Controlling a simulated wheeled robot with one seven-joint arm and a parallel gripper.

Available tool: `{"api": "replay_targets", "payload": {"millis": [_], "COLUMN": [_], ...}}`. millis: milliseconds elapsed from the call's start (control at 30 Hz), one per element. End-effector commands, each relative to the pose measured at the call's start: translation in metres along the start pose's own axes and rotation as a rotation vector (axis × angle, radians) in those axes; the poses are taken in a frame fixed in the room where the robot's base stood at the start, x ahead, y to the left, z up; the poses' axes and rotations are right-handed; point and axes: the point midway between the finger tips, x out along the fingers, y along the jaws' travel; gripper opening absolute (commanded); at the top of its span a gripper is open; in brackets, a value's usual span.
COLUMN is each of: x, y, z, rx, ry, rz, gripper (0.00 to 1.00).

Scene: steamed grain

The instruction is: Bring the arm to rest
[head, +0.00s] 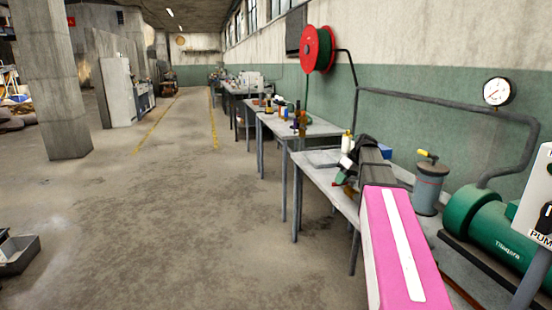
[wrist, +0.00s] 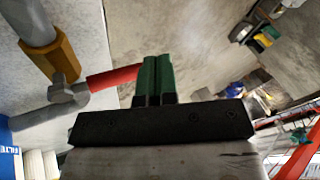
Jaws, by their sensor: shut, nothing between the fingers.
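My gripper (wrist: 154,68) shows in the wrist view with its two green fingers together and nothing between them. A red lever (wrist: 113,79) lies just left of the fingers, joined to a grey pipe fitting with a brass-coloured nut (wrist: 52,55). I cannot tell whether the fingers touch the lever. In the head view my pink arm link (head: 398,245) reaches forward over the near workbench (head: 318,158). The fingers are too small there to read clearly.
A green pump (head: 490,225), a grey canister (head: 430,188) and a pressure gauge (head: 497,91) stand at the right. A red hose reel (head: 318,50) hangs on the wall. Benches line the wall. Open floor (head: 170,210) lies left, with a concrete pillar (head: 50,80).

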Motion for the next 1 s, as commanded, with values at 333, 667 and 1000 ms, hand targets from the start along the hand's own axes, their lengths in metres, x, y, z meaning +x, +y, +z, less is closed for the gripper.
{"api": "replay_targets", "payload": {"millis": [333,667,1000], "x": [0.102,0.214,0.271], "y": [-0.014,-0.041,-0.065], "z": [0.056,0.145,0.211], "rx": [0.216,0.463,0.592], "ry": [-0.077,-0.15,-0.161], "rz": [0.112,0.316,0.48], "gripper": [0.0,0.0,0.0]}}
